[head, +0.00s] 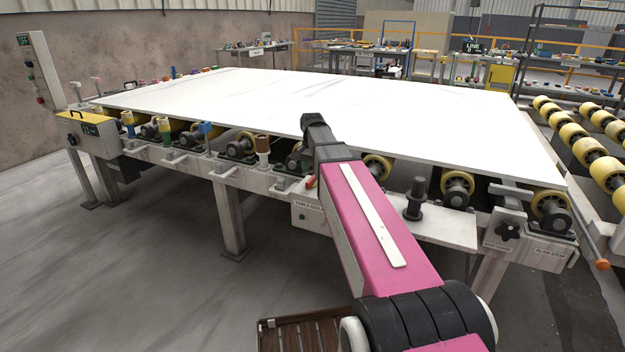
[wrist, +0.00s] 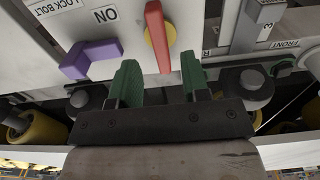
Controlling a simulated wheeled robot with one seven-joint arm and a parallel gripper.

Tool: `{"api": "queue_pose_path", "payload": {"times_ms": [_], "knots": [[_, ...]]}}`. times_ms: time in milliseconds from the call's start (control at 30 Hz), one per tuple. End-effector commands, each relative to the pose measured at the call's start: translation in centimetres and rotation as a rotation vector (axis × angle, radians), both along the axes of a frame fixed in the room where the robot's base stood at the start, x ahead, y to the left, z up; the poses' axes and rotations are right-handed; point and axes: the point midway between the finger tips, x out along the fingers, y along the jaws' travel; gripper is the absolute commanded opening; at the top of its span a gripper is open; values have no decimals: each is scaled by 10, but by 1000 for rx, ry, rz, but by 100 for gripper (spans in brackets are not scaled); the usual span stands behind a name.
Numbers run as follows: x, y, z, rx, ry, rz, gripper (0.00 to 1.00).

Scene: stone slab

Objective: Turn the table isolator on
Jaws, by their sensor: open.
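The table isolator is a red lever (wrist: 158,35) on a yellow disc (wrist: 172,33), set on a pale panel in the wrist view. The lever stands nearly vertical in that picture, and an upside-down ON label (wrist: 105,15) lies to its left. My gripper (wrist: 161,74) is open, with green fingers on either side of the lever's lower end. I cannot tell whether they touch it. In the head view, the isolator box (head: 308,215) sits under the slab's near edge, partly hidden by my arm. A bit of red shows at its top.
A purple lever (wrist: 90,60) beside a LOCK BOLT label and a grey lever (wrist: 262,20) near a 3 flank the isolator. A white slab (head: 300,100) lies on the roller table. Open floor (head: 120,270) is at the left; yellow rollers (head: 580,140) stand right.

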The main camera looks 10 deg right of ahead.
Motion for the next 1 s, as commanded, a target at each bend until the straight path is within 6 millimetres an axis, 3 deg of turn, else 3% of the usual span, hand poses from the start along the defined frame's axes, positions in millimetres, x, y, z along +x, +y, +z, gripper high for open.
{"api": "queue_pose_path", "payload": {"times_ms": [300, 733, 767, 867, 1000], "knots": [[0, 0, -38, 0, 1, 0, 43], [0, 0, -45, 0, 0, 1, 43], [0, 0, -45, 0, 0, 1, 36], [0, 0, -45, 0, 0, 1, 4], [0, 0, -45, 0, 0, 1, 0]]}}
